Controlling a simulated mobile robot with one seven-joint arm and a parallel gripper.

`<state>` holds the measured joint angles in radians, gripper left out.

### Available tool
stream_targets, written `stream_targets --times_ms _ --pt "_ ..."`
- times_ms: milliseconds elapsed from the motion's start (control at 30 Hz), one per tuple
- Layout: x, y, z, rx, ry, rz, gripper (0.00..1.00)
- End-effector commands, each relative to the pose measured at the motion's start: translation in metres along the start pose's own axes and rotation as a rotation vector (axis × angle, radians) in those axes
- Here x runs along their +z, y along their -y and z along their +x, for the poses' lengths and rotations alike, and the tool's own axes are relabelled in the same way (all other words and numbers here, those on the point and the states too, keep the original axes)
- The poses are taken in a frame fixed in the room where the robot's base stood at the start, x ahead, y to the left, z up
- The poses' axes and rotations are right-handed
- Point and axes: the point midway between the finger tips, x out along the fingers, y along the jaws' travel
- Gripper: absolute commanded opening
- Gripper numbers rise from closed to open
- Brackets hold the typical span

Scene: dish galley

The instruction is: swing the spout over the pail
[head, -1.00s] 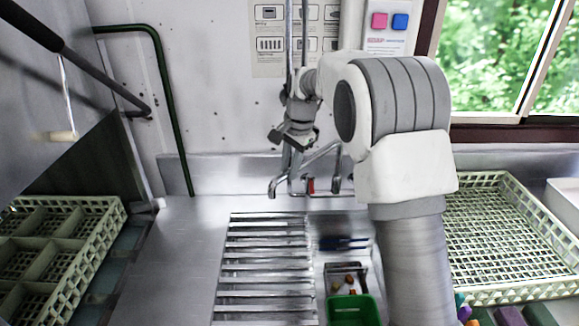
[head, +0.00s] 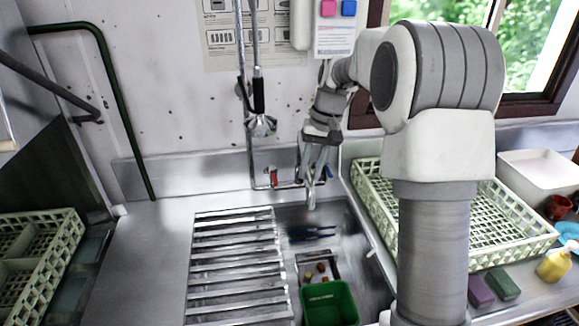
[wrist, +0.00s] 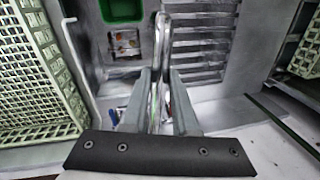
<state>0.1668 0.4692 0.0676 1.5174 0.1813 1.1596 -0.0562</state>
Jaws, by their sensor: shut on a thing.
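The chrome spout (head: 311,197) reaches forward from the taps on the back wall, above the rear of the sink basin. My gripper (head: 317,170) is shut on the spout from above and behind. In the wrist view, the spout (wrist: 161,40) runs up between the two fingers (wrist: 163,88). The green pail (head: 330,304) stands at the front of the basin. In the wrist view, the pail (wrist: 122,10) shows at the top, just left of the spout's end. My gripper hides part of the spout.
A slatted drainboard (head: 236,268) lies left of the basin. A spray head (head: 262,122) hangs on the wall left of my gripper. A blue-handled utensil (head: 312,234) lies behind the pail. A pale green rack (head: 540,244) stands to the right, with a white tub (head: 540,172) beside it.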

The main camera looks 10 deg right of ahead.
Motion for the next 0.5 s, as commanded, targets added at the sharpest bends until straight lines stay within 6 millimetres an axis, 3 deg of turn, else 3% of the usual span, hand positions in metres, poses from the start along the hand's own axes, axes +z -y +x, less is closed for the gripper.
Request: stream_targets --times_ms 200,500 --pt "-0.003 -0.022 -0.007 0.0 0.014 -0.091 0.0" --pt "-0.004 -0.032 -0.009 0.001 0.022 -0.139 0.0"
